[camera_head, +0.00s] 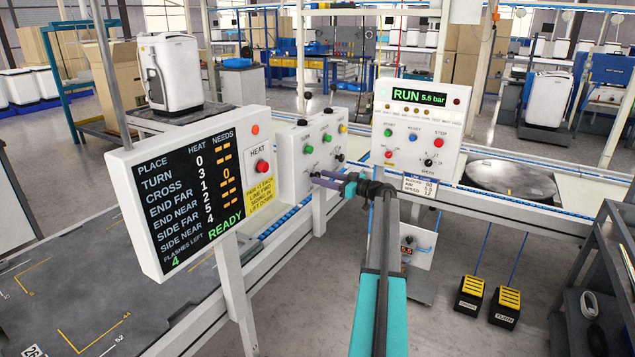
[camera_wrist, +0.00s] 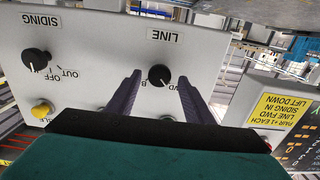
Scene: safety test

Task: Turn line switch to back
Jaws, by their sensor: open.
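The line switch (camera_wrist: 159,75) is a round black knob on a pale control box, under an upside-down LINE label in the wrist view. A small pale mark on the knob seems to point down and slightly right, on the side of the partly hidden FWD label; its exact setting is hard to tell. My gripper (camera_wrist: 159,80) is open, with one purple finger on each side of the knob; I cannot tell whether they touch it. The B label is mostly hidden by the left finger. In the head view my gripper (camera_head: 316,180) reaches to the control box (camera_head: 296,160).
The siding switch (camera_wrist: 36,57) and a yellow button (camera_wrist: 41,109) share the box face. A READY display panel (camera_head: 190,190) stands left, with a yellow notice (camera_head: 259,202). A RUN 5.5 bar panel (camera_head: 421,120) stands right. Two foot pedals (camera_head: 488,300) are on the floor.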

